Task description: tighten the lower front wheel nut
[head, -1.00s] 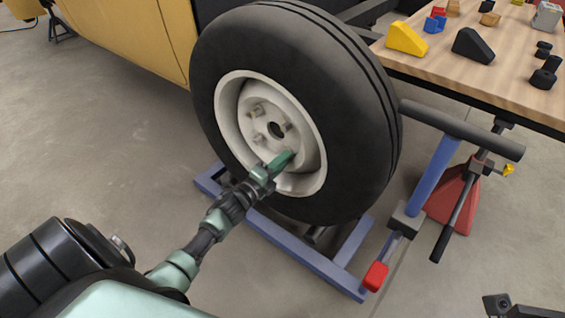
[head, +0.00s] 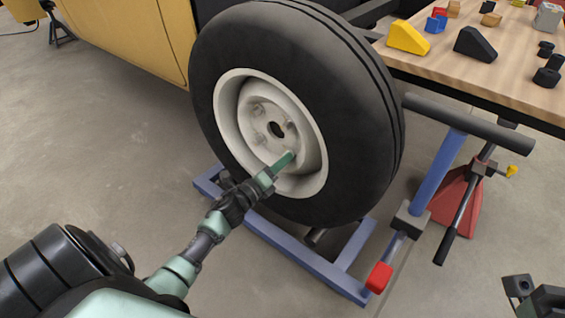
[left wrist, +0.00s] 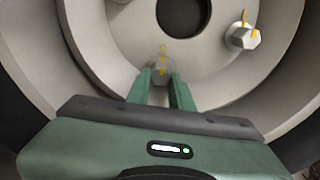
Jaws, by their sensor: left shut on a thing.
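The wheel (head: 360,120) has a black tire and a cream rim (head: 234,125) with several nuts around a dark centre hole. My left gripper (head: 288,159) reaches the lower right of the hub in the head view. In the left wrist view its two green fingers (left wrist: 160,84) are shut on a grey wheel nut (left wrist: 161,71), partly hidden between them. A yellow mark on this nut lies roughly in line with one on the hub. A second nut (left wrist: 242,38) with yellow marks is at upper right. My right gripper (head: 532,295) shows only partly at the bottom right corner; its jaw state is unclear.
A blue stand frame (head: 300,255) lies under the wheel. A blue post with a dark crossbar (head: 470,122) and a red stand (head: 460,195) are right of it. A wooden table (head: 490,80) with several blocks is at upper right.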

